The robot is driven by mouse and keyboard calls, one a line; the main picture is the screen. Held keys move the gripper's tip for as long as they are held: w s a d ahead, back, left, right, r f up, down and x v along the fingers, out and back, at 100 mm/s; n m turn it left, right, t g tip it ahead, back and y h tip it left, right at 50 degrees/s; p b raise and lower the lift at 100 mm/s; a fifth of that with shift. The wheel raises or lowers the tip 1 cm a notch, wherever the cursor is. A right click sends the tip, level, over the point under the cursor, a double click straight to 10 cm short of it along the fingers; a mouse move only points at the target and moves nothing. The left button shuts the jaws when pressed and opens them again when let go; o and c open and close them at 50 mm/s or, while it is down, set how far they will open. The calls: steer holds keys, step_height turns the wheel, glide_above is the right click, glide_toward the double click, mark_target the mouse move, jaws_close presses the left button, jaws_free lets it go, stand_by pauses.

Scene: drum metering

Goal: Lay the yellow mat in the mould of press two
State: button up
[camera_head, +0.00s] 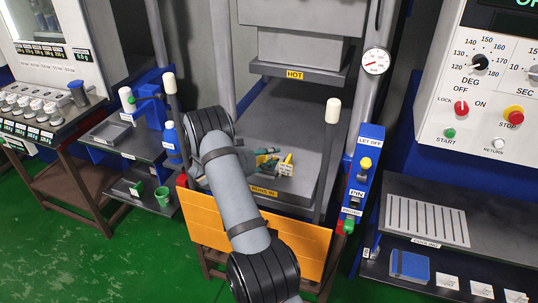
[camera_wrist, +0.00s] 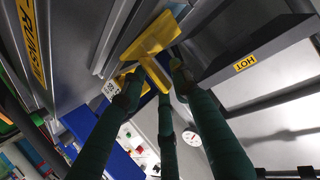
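The press bed (camera_head: 310,135) lies under a block labelled HOT (camera_head: 295,74). My gripper (camera_head: 276,156) is low over the front of this bed, with my arm hiding much of it. In the wrist view, its dark green fingers (camera_wrist: 155,82) surround the narrow end of a yellow T-shaped piece (camera_wrist: 150,42). Gaps show beside this piece, and I cannot tell whether the fingers grip it. I cannot tell whether it is the yellow mat. A small yellow piece with a marked white label (camera_head: 287,166) is beside the fingers. The mould cavity is not clearly visible.
Upright posts with white knobs (camera_head: 333,112) flank the bed. An orange panel (camera_head: 300,243) hangs in front. A blue control column (camera_head: 361,180) stands right, before a cooling rack (camera_head: 427,220). A shelf with a blue bottle (camera_head: 171,140) and green cup (camera_head: 162,196) stands left.

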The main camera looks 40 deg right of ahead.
steer(key=b+v, duration=0.3)
steer(key=v, duration=0.9)
steer(key=p+x, duration=0.2)
steer(key=x, duration=1)
steer(key=shift+f, duration=0.25)
steer(key=shift+d+f+b, duration=0.1)
steer(key=shift+f+b, duration=0.15)
steer(key=shift+b, duration=0.15)
steer(key=shift+r+p, duration=0.55)
steer(key=shift+p, duration=0.2)
steer(key=shift+f, duration=0.1)
